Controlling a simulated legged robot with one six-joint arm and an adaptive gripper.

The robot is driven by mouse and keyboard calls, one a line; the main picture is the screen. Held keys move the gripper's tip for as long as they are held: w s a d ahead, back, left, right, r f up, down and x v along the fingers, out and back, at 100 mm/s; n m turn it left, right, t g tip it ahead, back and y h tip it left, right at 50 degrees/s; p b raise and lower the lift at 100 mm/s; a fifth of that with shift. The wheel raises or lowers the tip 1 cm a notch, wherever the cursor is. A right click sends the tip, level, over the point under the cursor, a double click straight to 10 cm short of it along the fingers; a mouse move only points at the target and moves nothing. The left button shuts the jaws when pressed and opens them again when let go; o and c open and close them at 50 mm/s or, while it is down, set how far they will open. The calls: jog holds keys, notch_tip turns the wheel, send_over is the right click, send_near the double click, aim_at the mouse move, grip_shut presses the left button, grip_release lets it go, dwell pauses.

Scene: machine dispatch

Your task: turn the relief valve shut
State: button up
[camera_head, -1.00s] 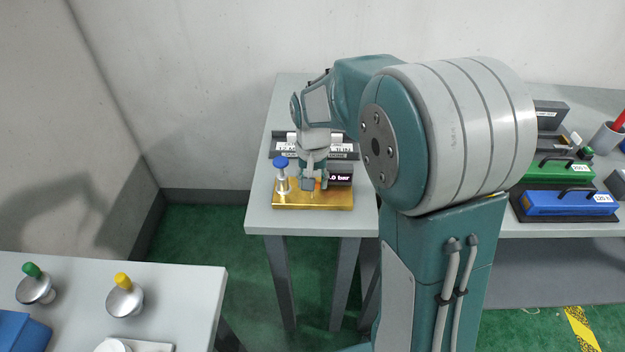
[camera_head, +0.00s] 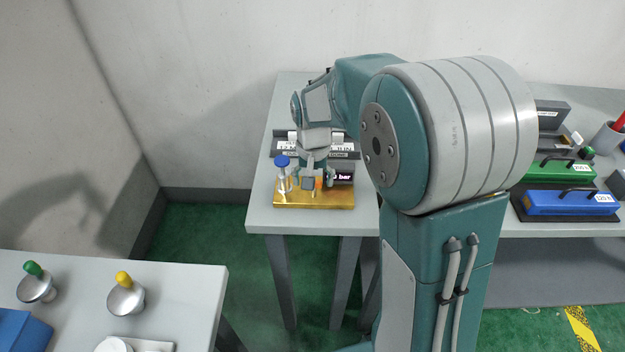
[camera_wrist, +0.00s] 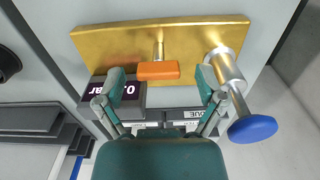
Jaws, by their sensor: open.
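An orange handle (camera_wrist: 158,71) on a short metal stem stands out from a brass base (camera_wrist: 110,42) in the wrist view. It looks like the relief valve's handle and lies crosswise in that view. My gripper (camera_wrist: 160,78) is open, with one finger on each side of the handle and a visible gap on both sides. In the head view my gripper (camera_head: 311,180) is over the brass base (camera_head: 325,202) on the back table and hides most of the handle. A dark pressure display (camera_wrist: 124,92) sits beside one finger; its full reading is partly hidden.
A blue knob (camera_wrist: 252,128) on a metal post stands close to the other finger; it also shows in the head view (camera_head: 282,161). Labelled dark holders (camera_head: 345,150) stand behind the base. A nearer table (camera_head: 190,290) holds green and yellow knobs.

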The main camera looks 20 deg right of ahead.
notch_tip(320, 180, up, 12)
dwell(0.4)
dwell(0.3)
jog(key=s+r+n+t, duration=0.1)
jog(key=s+n+t, duration=0.2)
jog(key=s, duration=1.8)
jog(key=t, duration=0.2)
jog(key=shift+n+t, duration=0.3)
jog(key=shift+n, duration=0.1)
